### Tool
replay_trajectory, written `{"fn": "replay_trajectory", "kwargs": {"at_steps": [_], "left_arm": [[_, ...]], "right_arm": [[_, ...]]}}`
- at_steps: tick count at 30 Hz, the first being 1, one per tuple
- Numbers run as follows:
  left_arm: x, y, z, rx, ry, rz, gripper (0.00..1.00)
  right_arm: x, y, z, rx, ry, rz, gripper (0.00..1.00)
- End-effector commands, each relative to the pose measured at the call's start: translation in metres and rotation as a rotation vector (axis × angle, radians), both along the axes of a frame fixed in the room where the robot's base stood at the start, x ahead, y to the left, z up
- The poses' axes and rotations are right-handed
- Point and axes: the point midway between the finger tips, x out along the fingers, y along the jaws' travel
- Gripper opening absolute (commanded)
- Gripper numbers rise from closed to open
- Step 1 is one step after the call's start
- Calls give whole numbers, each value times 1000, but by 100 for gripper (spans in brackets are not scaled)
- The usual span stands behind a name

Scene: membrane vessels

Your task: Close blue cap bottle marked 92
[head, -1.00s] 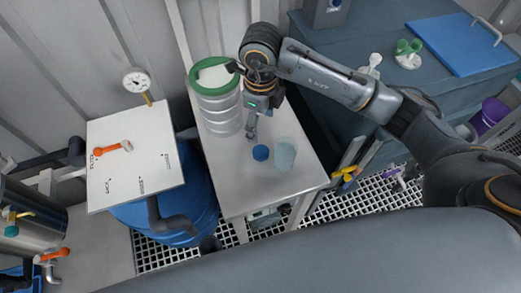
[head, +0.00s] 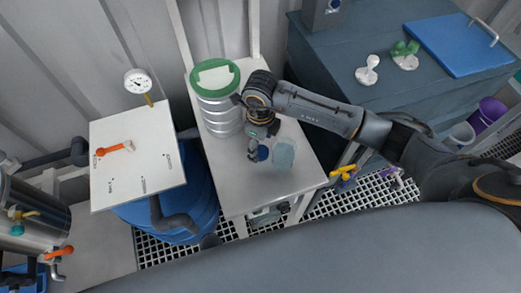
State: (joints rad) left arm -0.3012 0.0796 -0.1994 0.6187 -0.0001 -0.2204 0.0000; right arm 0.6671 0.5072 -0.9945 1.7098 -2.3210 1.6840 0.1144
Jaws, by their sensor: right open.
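A blue cap (head: 263,153) lies on the narrow metal table (head: 299,181), partly hidden by my right gripper. Just right of it stands a pale, translucent blue-grey bottle (head: 284,155), seen from above. I cannot read any number on it, and I cannot tell whether the cap is loose or sits on something. My right gripper (head: 253,151) points down over the table, open, with its fingers at the left side of the cap in the picture. I cannot tell whether they touch it. My left gripper is not in view.
A ribbed metal drum with a green rim (head: 218,92) stands at the back of the table, close to my right gripper. A white board (head: 137,160) with an orange-handled valve lies left. A blue-grey bench (head: 340,75) stands right. The table's front is clear.

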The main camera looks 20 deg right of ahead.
Motion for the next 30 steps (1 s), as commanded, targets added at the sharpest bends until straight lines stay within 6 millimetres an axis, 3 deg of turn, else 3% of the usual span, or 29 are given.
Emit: {"fn": "replay_trajectory", "kwargs": {"at_steps": [6,17,23,30], "left_arm": [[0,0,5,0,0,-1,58],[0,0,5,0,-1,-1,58],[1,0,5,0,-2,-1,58],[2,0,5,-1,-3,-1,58]], "right_arm": [[0,0,-25,1,1,0,73],[0,0,-28,1,-1,0,73],[0,0,-28,1,-1,0,34],[0,0,-28,0,0,-1,33]]}}
